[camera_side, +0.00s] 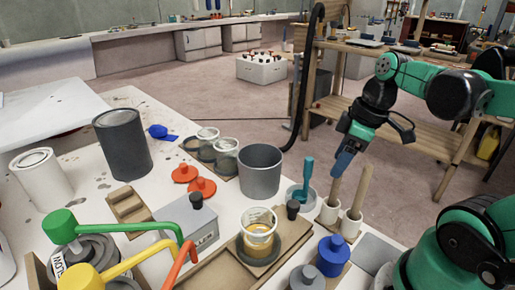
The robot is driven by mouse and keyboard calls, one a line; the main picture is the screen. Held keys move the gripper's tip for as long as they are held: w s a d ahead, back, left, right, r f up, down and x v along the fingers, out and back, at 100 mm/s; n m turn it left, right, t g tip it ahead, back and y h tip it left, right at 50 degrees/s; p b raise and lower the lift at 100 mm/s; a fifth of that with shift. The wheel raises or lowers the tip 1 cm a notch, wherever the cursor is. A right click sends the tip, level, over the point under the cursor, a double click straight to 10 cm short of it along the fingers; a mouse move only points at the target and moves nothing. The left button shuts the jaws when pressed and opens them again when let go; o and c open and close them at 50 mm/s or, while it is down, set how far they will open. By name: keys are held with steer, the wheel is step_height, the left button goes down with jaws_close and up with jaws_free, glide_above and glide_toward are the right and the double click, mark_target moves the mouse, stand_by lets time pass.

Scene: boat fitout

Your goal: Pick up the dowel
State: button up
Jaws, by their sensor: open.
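Two pale wooden dowels stand near-upright in small white cups at the table's right side. The left dowel (335,191) stands in the left cup (328,211), and the right dowel (360,190) stands in the right cup (351,225). My gripper (341,171) points down at the top of the left dowel, its blue-grey fingers overlapping the dowel's upper end in this view. It is open. I cannot tell whether the dowel's top is between the fingers or behind them. The right dowel is just to the right of the fingers, apart from them.
A teal-handled tool (308,174) stands in a clear dish just left of the cups. A grey bucket (260,174), a yellow-filled jar (258,237) and a blue-lidded container (332,253) are close by. Green, yellow and orange handles (120,232) crowd the front left.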

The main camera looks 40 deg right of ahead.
steer(key=shift+x, duration=0.85)
jaws_close()
steer(key=shift+r, duration=0.1)
